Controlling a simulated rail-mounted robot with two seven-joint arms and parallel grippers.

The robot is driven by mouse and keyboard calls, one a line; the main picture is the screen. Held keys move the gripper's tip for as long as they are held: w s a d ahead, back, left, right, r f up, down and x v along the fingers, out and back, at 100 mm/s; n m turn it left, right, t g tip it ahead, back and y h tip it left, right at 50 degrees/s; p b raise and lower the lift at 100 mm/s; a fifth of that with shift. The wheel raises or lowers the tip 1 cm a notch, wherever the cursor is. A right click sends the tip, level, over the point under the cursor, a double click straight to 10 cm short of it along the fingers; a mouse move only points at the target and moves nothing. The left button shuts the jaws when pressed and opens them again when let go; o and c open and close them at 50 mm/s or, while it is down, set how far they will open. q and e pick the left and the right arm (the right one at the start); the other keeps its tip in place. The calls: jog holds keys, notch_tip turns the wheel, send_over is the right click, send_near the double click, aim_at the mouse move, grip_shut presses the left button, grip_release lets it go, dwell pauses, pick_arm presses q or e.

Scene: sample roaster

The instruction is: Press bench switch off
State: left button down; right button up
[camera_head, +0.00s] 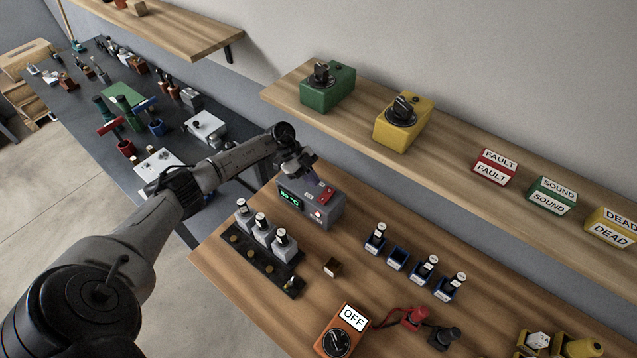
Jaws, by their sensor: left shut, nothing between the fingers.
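A grey box (296,208) with a lit green display stands on the wooden bench. Its top carries a red switch (326,196), and a small red button shows on its front. My left gripper (313,180) is shut and empty, with its tips just above the back of this box, close to the red switch. I cannot tell whether the tips touch it, or which way the switch is set. My right gripper is out of view.
Blue holders (397,259) are to the right. An orange meter (345,325) marked OFF lies near the front. A wooden shelf (455,150) runs above the bench.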

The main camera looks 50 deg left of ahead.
pick_arm(q)
jog(key=p+v, duration=0.2)
jog(key=v, duration=0.4)
jog(key=shift+s+a+r, duration=0.25)
